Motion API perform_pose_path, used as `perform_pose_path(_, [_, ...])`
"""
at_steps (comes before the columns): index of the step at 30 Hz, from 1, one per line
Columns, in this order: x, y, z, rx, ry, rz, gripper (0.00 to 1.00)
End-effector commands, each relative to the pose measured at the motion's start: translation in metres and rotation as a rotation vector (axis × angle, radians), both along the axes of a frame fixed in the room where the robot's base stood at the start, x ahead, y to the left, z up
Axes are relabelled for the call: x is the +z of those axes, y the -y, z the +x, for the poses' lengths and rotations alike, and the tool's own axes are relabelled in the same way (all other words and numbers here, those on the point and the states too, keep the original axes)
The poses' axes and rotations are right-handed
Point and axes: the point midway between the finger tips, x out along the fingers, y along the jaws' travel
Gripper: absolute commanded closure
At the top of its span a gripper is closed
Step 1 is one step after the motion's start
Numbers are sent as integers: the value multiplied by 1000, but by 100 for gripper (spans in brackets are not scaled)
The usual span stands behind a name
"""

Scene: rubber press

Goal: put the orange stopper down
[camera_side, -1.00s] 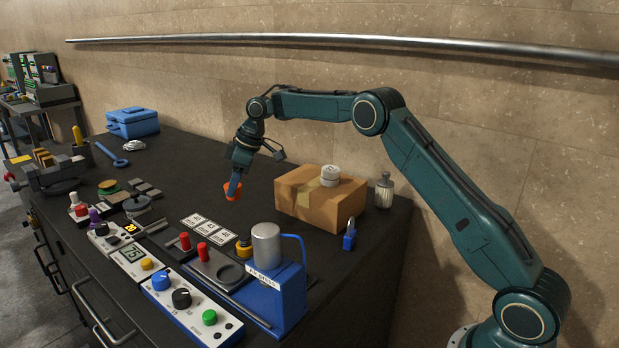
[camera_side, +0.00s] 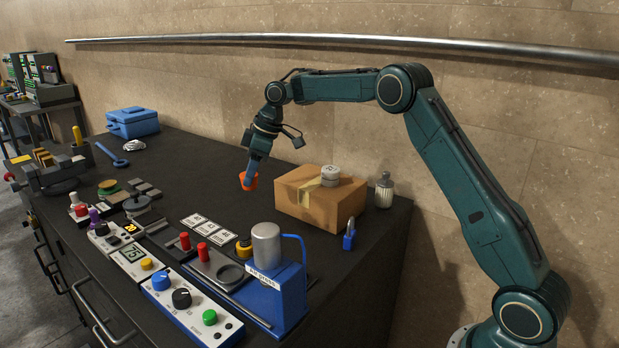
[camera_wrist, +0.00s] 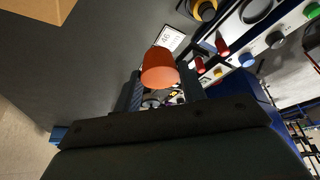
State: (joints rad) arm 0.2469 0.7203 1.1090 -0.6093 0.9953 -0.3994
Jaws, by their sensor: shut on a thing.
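The orange stopper (camera_side: 249,181) is held at the tip of my gripper (camera_side: 252,172), above the dark bench left of the cardboard box. In the wrist view the orange stopper (camera_wrist: 160,68) sits between the two fingers of my gripper (camera_wrist: 165,88), which is shut on it. Its wider end faces the wrist camera. The side view does not show clearly how far it is above the bench top (camera_side: 200,165).
A cardboard box (camera_side: 300,205) with a grey weight (camera_side: 330,175) on it stands to the right. White number cards (camera_side: 210,229), the blue press (camera_side: 280,290) and a control panel (camera_side: 185,310) lie nearer the front. The bench behind the cards is clear.

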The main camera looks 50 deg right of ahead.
Motion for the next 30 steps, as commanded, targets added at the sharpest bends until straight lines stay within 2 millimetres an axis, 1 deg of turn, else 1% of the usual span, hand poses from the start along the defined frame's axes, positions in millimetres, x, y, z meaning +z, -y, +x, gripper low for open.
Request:
perform_pose_path(1, [8, 4, -10, 1, 2, 0, 82])
perform_pose_path(9, [37, 17, -63, 25, 1, -1, 82])
perform_pose_path(18, [60, 22, -123, 51, 2, 0, 82])
perform_pose_path(21, [64, 22, -138, 57, 3, 0, 82])
perform_pose_path(24, [66, 21, -149, 61, 3, 1, 82])
perform_pose_path(30, [68, 21, -157, 66, 3, 1, 82])
